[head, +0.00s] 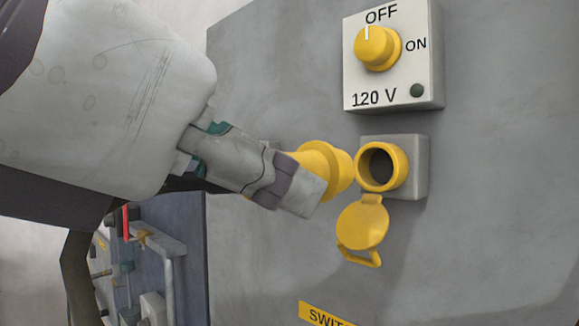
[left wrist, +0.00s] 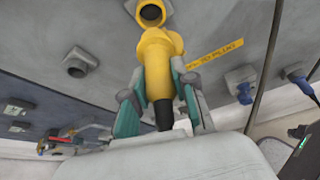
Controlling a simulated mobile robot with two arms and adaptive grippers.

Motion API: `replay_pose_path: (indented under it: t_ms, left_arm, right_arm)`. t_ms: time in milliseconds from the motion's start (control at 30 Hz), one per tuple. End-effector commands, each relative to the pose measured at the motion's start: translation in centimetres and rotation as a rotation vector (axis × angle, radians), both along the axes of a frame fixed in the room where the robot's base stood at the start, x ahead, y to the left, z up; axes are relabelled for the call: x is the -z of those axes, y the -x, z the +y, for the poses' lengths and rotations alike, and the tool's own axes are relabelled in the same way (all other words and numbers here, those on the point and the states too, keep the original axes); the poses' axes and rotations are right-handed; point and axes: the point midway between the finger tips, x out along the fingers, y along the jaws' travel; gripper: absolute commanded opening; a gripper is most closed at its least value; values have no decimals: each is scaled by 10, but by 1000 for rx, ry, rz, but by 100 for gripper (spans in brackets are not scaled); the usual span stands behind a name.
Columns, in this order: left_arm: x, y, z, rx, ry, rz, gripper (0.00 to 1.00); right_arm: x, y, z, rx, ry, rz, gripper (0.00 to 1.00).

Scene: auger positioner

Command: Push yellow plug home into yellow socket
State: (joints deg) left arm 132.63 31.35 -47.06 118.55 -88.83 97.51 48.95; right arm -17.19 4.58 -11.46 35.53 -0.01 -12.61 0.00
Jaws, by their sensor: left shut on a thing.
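The yellow plug (head: 328,168) is held by my left gripper (head: 292,186), which is shut on it. The plug's front end is close to the yellow socket (head: 399,164) and a little left of its opening; I cannot tell whether they touch. The socket's round opening is dark and empty, and its yellow lid (head: 363,227) hangs open below it. In the left wrist view, the plug (left wrist: 158,62) sits between both fingers, with a black cable end behind it, and points at the socket (left wrist: 151,12) at the top. My right gripper is not in view.
Above the socket is a 120 V switch box (head: 430,62) with a yellow knob (head: 377,47), its mark toward OFF. A yellow label (head: 325,313) is on the grey panel (head: 490,230). In the left wrist view, another dark socket (left wrist: 77,64) and a blue plug (left wrist: 244,93) show.

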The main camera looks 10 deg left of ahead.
Motion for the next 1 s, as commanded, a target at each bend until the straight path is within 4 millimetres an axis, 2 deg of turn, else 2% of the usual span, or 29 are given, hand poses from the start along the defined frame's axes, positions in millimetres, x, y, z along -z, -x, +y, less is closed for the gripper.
replay_pose_path:
  t_ms: [467,1000]
  left_arm:
    - [0,-1,-2,0,1,0,0]
    - [0,-32,-27,1,0,0,0]
  right_arm:
    - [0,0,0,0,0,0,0]
    - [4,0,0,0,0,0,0]
